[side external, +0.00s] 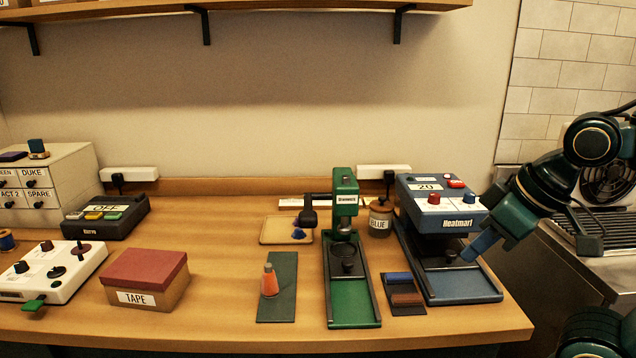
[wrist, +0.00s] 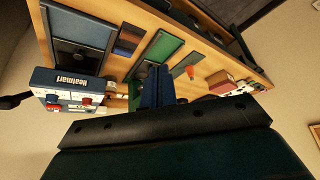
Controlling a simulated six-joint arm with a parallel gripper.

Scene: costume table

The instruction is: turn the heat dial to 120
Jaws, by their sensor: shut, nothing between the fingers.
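The blue Heatmart press (side external: 437,222) stands at the right of the bench. Its top has a small display (side external: 426,187) reading about 20, a red knob (side external: 433,198), a blue knob (side external: 468,199) and a red button (side external: 455,183). I cannot read which knob is the heat dial. The press shows upside down in the wrist view (wrist: 70,79), with its red knob (wrist: 85,101) at the left. My gripper (side external: 468,256) is shut and empty, at the right front of the press, lower than the knobs and apart from them. Its blue fingers also show in the wrist view (wrist: 157,70).
A green press (side external: 345,190) stands left of the Heatmart, with a jar labelled BLUE (side external: 380,220) behind and between them. Dark blue and brown rolls (side external: 405,290) lie between their bases. An orange cone-shaped bottle (side external: 269,282), a TAPE box (side external: 145,278) and a shelf (side external: 250,9) are further off.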

